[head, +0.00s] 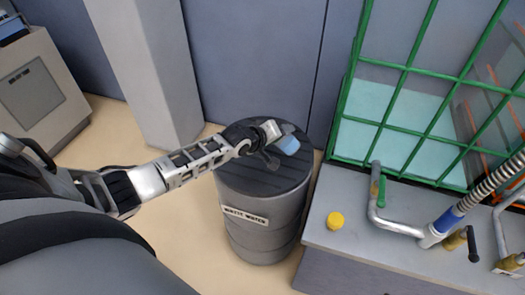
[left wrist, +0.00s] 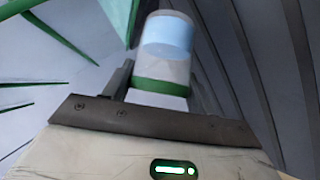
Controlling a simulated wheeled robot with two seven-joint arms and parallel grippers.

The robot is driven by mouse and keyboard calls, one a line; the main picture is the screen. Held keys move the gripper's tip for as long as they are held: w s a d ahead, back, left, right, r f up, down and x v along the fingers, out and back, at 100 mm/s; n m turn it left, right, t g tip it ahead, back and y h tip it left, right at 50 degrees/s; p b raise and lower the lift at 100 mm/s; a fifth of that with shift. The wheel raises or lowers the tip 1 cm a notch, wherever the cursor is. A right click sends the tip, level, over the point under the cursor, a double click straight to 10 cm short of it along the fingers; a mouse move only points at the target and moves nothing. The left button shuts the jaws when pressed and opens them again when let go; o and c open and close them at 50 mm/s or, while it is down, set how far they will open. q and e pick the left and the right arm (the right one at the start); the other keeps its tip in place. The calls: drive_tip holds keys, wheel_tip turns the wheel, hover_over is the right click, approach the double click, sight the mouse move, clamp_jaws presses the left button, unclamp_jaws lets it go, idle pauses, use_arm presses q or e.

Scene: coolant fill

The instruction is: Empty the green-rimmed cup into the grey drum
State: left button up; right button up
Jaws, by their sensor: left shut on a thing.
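The grey drum (head: 258,222), labelled "WASTE WATER", stands on the floor in the middle of the head view, with a dark slatted top. My left gripper (head: 272,133) is above the drum's top, shut on the cup (head: 289,145). In the left wrist view the cup (left wrist: 166,48) is pale with a light blue band, perhaps liquid, and a green band (left wrist: 160,86) at the end near the jaws. The cup looks tilted in the head view; its exact tilt and whether anything flows out cannot be told. My right gripper is not in view.
Right of the drum is a grey bench (head: 350,250) with a yellow cap (head: 335,220), a bent metal pipe (head: 385,215) and a ribbed hose (head: 490,185). A green grid frame (head: 405,110) rises behind. A grey pillar (head: 150,70) stands behind my left arm.

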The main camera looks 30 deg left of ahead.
use_arm(q)
drive_tip(key=shift+b, duration=0.35)
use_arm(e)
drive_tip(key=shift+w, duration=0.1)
use_arm(q)
drive_tip(key=shift+a+n+h+b, duration=0.1)
drive_tip(key=shift+n+h+b, duration=0.2)
drive_tip(key=shift+h+b, duration=0.15)
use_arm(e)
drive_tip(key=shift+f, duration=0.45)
use_arm(q)
drive_tip(key=shift+r+b, duration=0.1)
drive_tip(key=shift+b, duration=0.45)
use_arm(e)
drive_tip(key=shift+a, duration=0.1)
use_arm(q)
drive_tip(key=shift+t+b, duration=0.3)
drive_tip(key=shift+b, duration=0.2)
drive_tip(key=shift+a+f+b, duration=0.1)
drive_tip(key=shift+f+b, duration=0.1)
drive_tip(key=shift+b, duration=0.15)
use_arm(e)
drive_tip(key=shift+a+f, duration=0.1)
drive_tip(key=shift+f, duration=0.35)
use_arm(q)
drive_tip(key=shift+f+n+h+b, duration=0.15)
drive_tip(key=shift+n+h+b, duration=0.2)
drive_tip(key=shift+b, duration=0.15)
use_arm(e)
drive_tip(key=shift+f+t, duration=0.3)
